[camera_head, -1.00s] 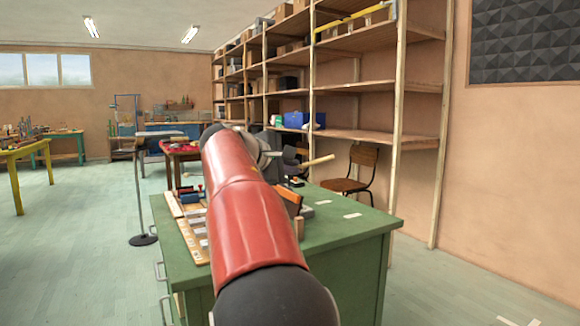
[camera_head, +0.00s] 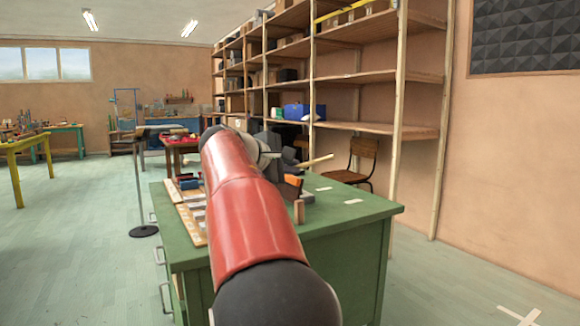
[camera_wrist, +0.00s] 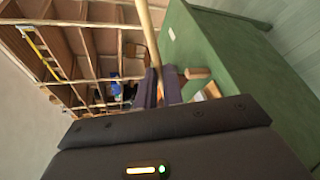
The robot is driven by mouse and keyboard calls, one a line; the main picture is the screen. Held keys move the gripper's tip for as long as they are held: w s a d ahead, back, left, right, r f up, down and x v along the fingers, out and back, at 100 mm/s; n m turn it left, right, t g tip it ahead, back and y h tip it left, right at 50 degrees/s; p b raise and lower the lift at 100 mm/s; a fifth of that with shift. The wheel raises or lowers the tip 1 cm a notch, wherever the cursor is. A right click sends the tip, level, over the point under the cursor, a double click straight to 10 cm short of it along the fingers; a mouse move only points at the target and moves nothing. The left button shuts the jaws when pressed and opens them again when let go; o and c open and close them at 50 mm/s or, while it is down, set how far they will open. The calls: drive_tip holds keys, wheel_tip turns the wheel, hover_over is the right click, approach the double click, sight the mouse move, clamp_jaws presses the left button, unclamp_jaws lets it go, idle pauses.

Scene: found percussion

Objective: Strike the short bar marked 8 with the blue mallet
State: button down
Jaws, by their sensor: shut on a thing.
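My gripper (camera_wrist: 158,86) is shut on a pale wooden stick (camera_wrist: 148,35), which looks like a mallet handle. The stick also shows in the head view (camera_head: 318,161), sticking out to the right of my gripper (camera_head: 290,160) above the green desk (camera_head: 345,222). No blue mallet head can be made out on it. A wooden frame (camera_head: 194,238) with several grey bars (camera_head: 197,216) lies along the desk's left side, partly hidden behind my red arm. The bar numbers are too small to read, so the bar marked 8 cannot be picked out.
A wooden peg (camera_head: 299,211) stands on the desk near an orange block (camera_head: 293,181); the peg also shows in the wrist view (camera_wrist: 198,73). Small blue and red items (camera_head: 188,183) lie at the desk's far left. The desk's right side is mostly clear. Tall shelves (camera_head: 375,127) stand behind.

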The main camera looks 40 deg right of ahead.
wheel_tip(320, 180, down, 6)
drive_tip(key=w+n+b, duration=0.1)
drive_tip(key=w+n, duration=0.1)
wheel_tip(320, 180, up, 7)
drive_tip(key=p, duration=0.6)
drive_tip(key=shift+g, duration=0.4)
drive_tip(key=shift+s+a, duration=0.1)
